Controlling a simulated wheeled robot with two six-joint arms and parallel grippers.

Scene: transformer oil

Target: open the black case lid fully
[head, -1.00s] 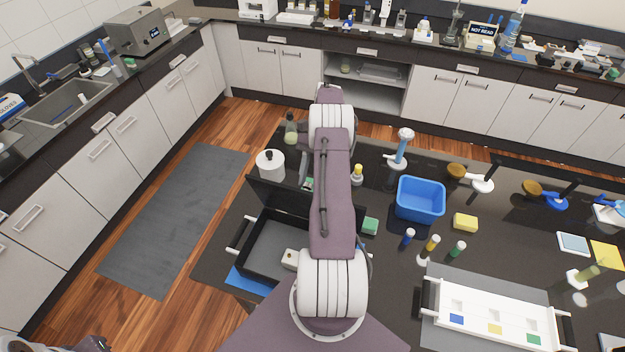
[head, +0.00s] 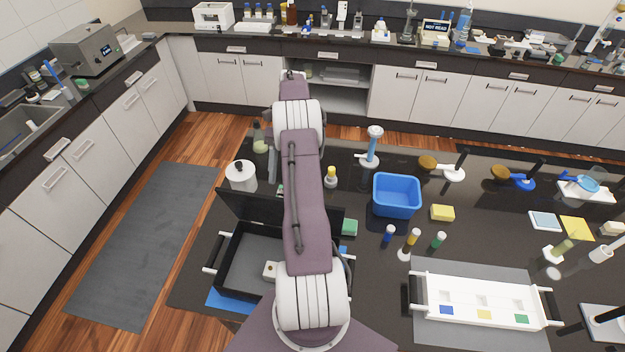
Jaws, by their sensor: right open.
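The black case (head: 231,262) stands at the left front of the dark table, with a grey inside and white handles. Its lid (head: 250,208) is raised along the far edge and stands steeply up. Much of the lid and the case's right part are hidden by my right arm. A small whitish block (head: 271,270) shows inside the case. My right gripper (head: 273,163) is mostly hidden behind my arm, beyond the lid; it is open, and I cannot tell whether it touches the lid. My left gripper is not in view.
A white pot (head: 241,176) and a flask (head: 260,140) stand close behind the lid. A white tray (head: 480,300) lies at the right front.

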